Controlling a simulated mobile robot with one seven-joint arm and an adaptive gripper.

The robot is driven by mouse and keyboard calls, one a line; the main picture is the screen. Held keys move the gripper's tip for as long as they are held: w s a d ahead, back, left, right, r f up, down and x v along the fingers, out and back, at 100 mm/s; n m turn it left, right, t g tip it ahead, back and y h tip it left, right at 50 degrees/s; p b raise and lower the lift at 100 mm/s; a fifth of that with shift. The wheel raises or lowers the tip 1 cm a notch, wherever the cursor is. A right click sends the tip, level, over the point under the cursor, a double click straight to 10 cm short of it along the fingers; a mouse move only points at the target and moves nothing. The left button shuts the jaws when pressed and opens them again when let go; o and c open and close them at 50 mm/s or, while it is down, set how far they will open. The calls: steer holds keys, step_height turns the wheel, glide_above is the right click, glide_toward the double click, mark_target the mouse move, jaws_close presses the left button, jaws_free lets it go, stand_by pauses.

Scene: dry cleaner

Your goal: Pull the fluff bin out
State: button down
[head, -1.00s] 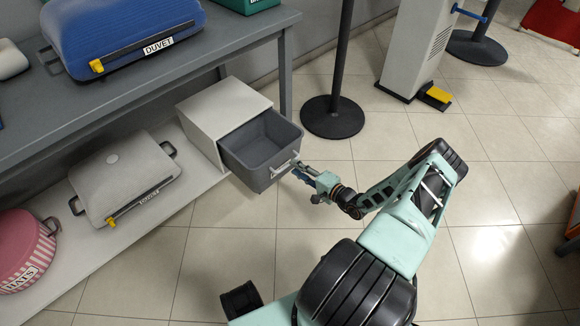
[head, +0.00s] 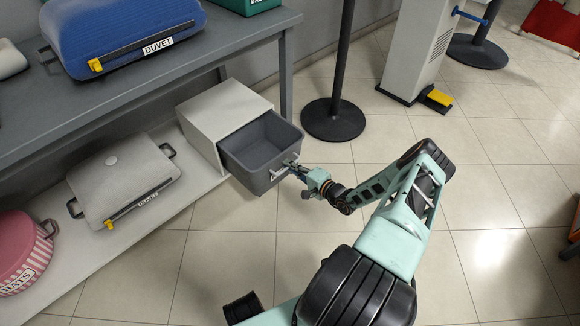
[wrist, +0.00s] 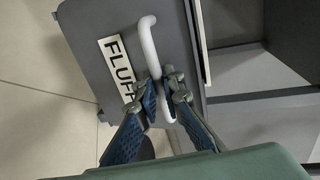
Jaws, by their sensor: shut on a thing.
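The fluff bin (head: 251,170) is a dark grey open drawer standing partly out of a pale box-shaped housing (head: 208,116) on the lower shelf. It looks empty in the head view. In the wrist view its front (wrist: 103,62) carries a "FLUFF" label (wrist: 116,67) and a white bar handle (wrist: 149,60). My gripper (head: 296,170) is at the bin's front in the head view. In the wrist view my gripper (wrist: 163,84) has its blue-padded fingers shut on the handle, one on each side of the bar. The bin's back end is hidden inside the housing.
A grey case (head: 125,178) and a pink striped hat box (head: 22,250) sit on the lower shelf, left of the housing. A blue duvet case (head: 125,35) lies on the table above. A black post base (head: 333,120) stands behind the bin.

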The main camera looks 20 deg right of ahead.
steer(key=p+v, duration=0.1)
steer(key=v, duration=0.1)
steer(key=f+p+v, duration=0.1)
steer(key=v, duration=0.2)
steer(key=shift+s+f, duration=0.1)
steer(key=shift+d, duration=0.1)
steer(key=c, duration=2.1)
jaws_free()
steer(key=shift+s, duration=0.1)
steer(key=v, duration=1.2)
